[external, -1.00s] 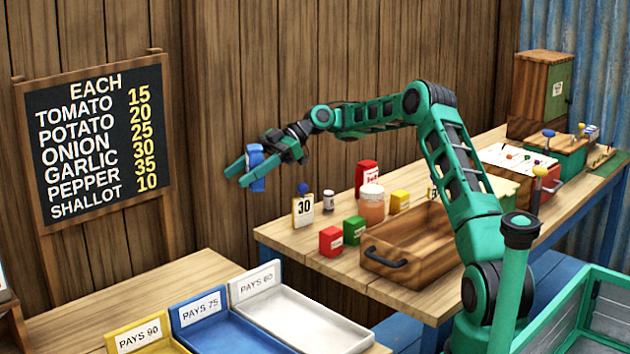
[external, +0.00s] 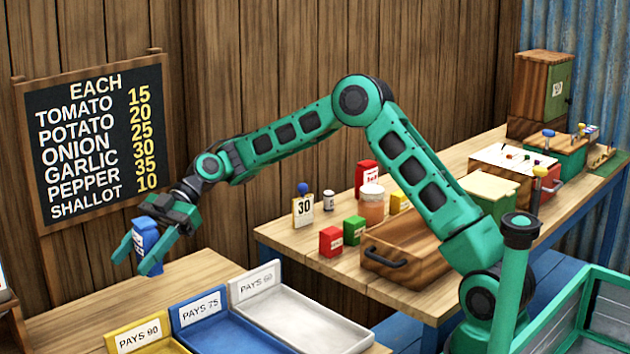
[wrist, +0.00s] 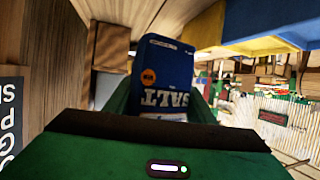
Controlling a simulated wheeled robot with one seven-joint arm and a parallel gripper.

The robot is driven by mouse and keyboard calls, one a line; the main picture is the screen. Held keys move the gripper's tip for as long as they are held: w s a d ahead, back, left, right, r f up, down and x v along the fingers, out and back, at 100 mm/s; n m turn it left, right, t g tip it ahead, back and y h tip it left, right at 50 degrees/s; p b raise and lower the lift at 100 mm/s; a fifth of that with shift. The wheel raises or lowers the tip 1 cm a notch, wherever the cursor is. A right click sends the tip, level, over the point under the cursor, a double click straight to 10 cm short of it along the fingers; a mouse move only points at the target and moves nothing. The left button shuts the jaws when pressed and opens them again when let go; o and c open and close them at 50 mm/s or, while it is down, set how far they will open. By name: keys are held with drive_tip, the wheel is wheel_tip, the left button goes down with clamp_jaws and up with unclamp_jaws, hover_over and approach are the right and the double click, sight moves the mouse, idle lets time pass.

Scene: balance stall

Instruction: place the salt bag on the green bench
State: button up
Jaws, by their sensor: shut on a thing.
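The salt bag is a blue packet (external: 146,237) with a label, held at the left of the external view. In the wrist view the salt bag (wrist: 160,75) shows the word SALT upside down and an orange dot. My gripper (external: 146,254) is shut on it, with a green finger on each side. It holds the bag in the air, in front of the price board and near the left wooden table. Which surface is directly below is hard to tell. I cannot make out a green bench with certainty.
The left table (external: 195,272) carries a yellow tray (external: 135,338), a blue tray (external: 215,330) and a white tray (external: 300,315). The price board (external: 95,140) stands behind. The right table (external: 330,262) holds a wooden crate (external: 385,270), small boxes and a jar (external: 371,205).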

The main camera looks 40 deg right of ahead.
drive_tip(key=s+a+n+g, duration=0.1)
drive_tip(key=s+a+g, duration=0.1)
drive_tip(key=s+a, duration=0.7)
drive_tip(key=w+d+f, duration=0.2)
drive_tip(key=w, duration=0.1)
drive_tip(key=w+d+f, duration=0.2)
drive_tip(key=w, duration=0.2)
drive_tip(key=w+d+f, duration=0.2)
drive_tip(key=w+f, duration=0.1)
drive_tip(key=shift+w+d, duration=0.3)
drive_tip(key=shift+f+h, duration=0.3)
drive_tip(key=shift+f, duration=1.6)
drive_tip(key=o, duration=1.5)
drive_tip(key=shift+f, duration=0.15)
drive_tip(key=v, duration=1.1)
drive_tip(key=shift+d+r, duration=0.2)
drive_tip(key=shift+d, duration=0.1)
drive_tip(key=shift+d+r, duration=0.1)
drive_tip(key=shift+d, duration=0.1)
